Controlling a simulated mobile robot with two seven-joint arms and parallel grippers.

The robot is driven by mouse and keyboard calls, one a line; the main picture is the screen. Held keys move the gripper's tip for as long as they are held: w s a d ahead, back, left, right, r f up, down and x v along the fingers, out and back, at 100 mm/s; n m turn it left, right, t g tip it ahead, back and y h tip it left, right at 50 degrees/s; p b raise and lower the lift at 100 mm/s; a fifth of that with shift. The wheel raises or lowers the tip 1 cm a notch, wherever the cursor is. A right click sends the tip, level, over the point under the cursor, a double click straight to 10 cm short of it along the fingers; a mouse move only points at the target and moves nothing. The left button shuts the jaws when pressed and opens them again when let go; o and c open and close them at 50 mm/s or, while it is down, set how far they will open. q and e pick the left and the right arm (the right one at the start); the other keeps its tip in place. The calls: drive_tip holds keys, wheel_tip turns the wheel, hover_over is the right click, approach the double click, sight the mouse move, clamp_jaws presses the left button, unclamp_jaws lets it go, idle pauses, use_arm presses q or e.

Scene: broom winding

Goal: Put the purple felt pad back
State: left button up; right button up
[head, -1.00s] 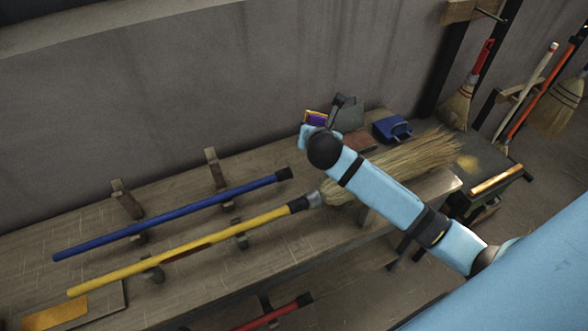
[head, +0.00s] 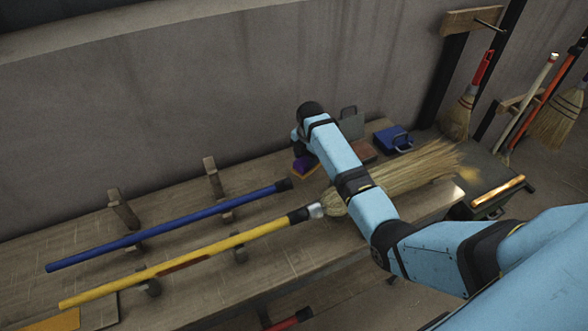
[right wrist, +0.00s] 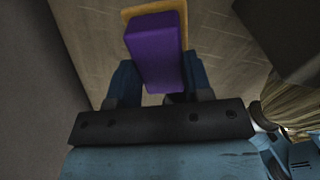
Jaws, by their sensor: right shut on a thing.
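The purple felt pad (head: 303,161) is a small block near the wall at the back of the workbench. An orange-tan flat piece (head: 305,174) shows along its edge; I cannot tell whether it is attached or lies underneath. In the right wrist view, the pad (right wrist: 156,55) lies between the two dark blue fingers, with the tan piece (right wrist: 130,13) edging its far end and right side. My right gripper (right wrist: 158,82) is shut on the pad. In the head view my wrist mostly hides the fingers. Contact between pad and bench is unclear. My left gripper is not in view.
A yellow-handled broom (head: 180,262) and a blue pole (head: 165,228) lie across wooden supports on the workbench (head: 60,300). The broom's bristles (head: 405,177) pass under my arm. A blue bin (head: 393,139), a grey container (head: 350,123) and a reddish block (head: 364,151) stand close right.

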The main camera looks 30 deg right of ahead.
sight(294, 168)
wheel_tip(294, 168, down, 4)
drive_tip(key=shift+r, duration=0.15)
drive_tip(key=a, duration=0.1)
drive_tip(key=w+a, duration=0.1)
drive_tip(key=a+f+p, duration=0.1)
drive_tip(key=a, duration=0.1)
drive_tip(key=shift+w, duration=0.2)
drive_tip(key=shift+f, duration=0.1)
drive_tip(key=shift+d, duration=0.15)
drive_tip(key=o, duration=1.2)
drive_tip(key=r, duration=1.2)
drive_tip(key=shift+s, duration=0.3)
